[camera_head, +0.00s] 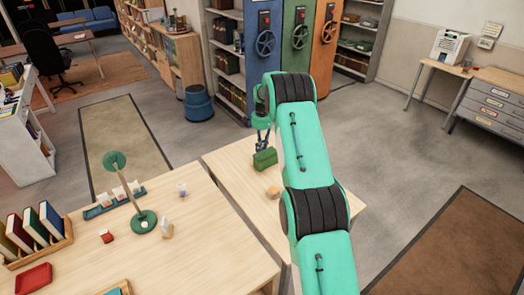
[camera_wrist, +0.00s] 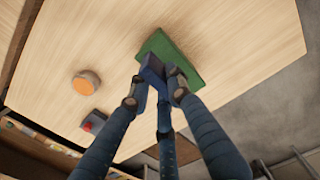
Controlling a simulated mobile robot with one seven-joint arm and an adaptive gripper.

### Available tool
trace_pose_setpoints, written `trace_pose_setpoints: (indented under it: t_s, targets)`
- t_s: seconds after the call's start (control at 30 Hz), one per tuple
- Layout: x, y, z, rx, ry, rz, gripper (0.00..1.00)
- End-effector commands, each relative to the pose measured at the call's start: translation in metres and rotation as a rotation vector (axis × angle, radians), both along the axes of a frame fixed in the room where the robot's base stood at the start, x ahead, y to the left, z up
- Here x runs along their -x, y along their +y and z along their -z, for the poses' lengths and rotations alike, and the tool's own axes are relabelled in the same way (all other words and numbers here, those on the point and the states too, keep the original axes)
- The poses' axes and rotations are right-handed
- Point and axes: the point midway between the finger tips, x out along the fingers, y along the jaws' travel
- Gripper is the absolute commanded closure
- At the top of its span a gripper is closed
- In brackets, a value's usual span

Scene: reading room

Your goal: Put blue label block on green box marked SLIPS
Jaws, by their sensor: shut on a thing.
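My gripper (camera_wrist: 155,82) is shut on the blue label block (camera_wrist: 152,68) in the wrist view, its fingers closed around it. The block overlaps the near edge of the green box (camera_wrist: 185,58); I cannot tell whether it touches the box or is just above it. In the head view, my gripper (camera_head: 263,142) points down right over the green box (camera_head: 265,159), which stands on the pale wooden table (camera_head: 232,163). The block is too small to make out there. No SLIPS marking is readable in either view.
A round orange-topped piece (camera_wrist: 87,83) and a small dark block with a red top (camera_wrist: 92,121) stand on the same table. A second wooden table (camera_head: 210,240) at left bears a green stand (camera_head: 143,222), a red tray (camera_head: 34,278) and books.

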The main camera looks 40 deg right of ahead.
Motion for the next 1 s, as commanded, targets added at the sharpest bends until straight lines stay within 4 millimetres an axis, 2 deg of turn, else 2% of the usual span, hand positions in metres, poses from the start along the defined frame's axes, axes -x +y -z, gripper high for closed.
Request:
trace_pose_setpoints:
  t_s: [0.3, 0.77, 0.8, 0.83, 0.87, 1.0]
  targets:
    - [0.001, 0.0, 0.032, -0.001, 0.002, 0.0, 1.0]
    - [0.001, 0.0, 0.036, -0.001, 0.001, 0.0, 1.0]
    - [0.001, 0.0, 0.035, -0.001, 0.001, 0.0, 0.74]
    - [0.001, 0.0, 0.035, -0.001, 0.001, 0.0, 0.68]
    - [0.001, 0.0, 0.035, -0.001, 0.001, 0.0, 0.63]
    - [0.001, 0.0, 0.035, 0.0, 0.001, 0.0, 0.63]
